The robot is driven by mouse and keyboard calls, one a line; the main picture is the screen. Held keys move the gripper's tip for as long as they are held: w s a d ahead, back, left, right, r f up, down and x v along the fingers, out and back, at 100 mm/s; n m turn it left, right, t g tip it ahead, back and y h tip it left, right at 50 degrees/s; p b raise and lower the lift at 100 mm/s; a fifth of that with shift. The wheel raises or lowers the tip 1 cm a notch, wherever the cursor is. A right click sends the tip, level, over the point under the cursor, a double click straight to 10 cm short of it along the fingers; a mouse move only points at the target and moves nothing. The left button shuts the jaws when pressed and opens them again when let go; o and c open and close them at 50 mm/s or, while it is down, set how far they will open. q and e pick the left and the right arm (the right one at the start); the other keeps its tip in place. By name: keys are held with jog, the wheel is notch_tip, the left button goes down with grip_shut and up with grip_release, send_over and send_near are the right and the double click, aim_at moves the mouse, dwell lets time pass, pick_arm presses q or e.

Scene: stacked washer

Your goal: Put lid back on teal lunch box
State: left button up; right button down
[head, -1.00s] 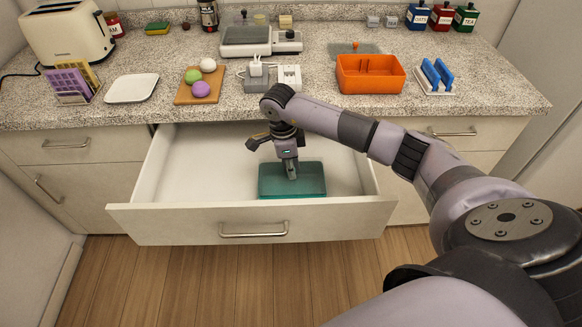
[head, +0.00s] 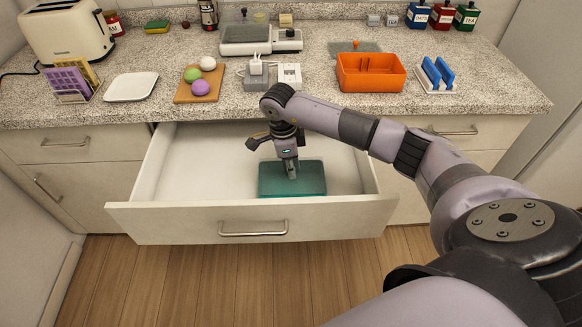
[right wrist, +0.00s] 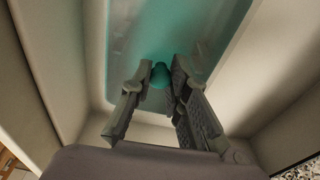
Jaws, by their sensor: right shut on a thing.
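A flat, see-through teal piece that looks like the lunch box lid (head: 309,182) lies in the open drawer, right of its middle. I cannot tell whether the teal box is under it. In the right wrist view the teal surface (right wrist: 130,30) has a small round teal knob (right wrist: 160,75). My right gripper (head: 292,177) points down over the teal piece and is shut on the knob, with one finger on each side of it. My left gripper is not in view.
The drawer (head: 180,209) stands pulled out, with free floor at its left. On the counter above are an open orange box (head: 370,85), a clear lid with an orange knob (head: 355,46), a cutting board (head: 184,98) and a white plate (head: 131,87).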

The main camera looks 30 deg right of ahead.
dwell(0.3)
jog(key=c, duration=1.5)
grip_release()
jog(key=shift+o, duration=0.7)
jog(key=o, duration=0.4)
jog(key=shift+r+p, duration=2.3)
jog(key=shift+r, duration=1.2)
jog(key=shift+c, duration=0.2)
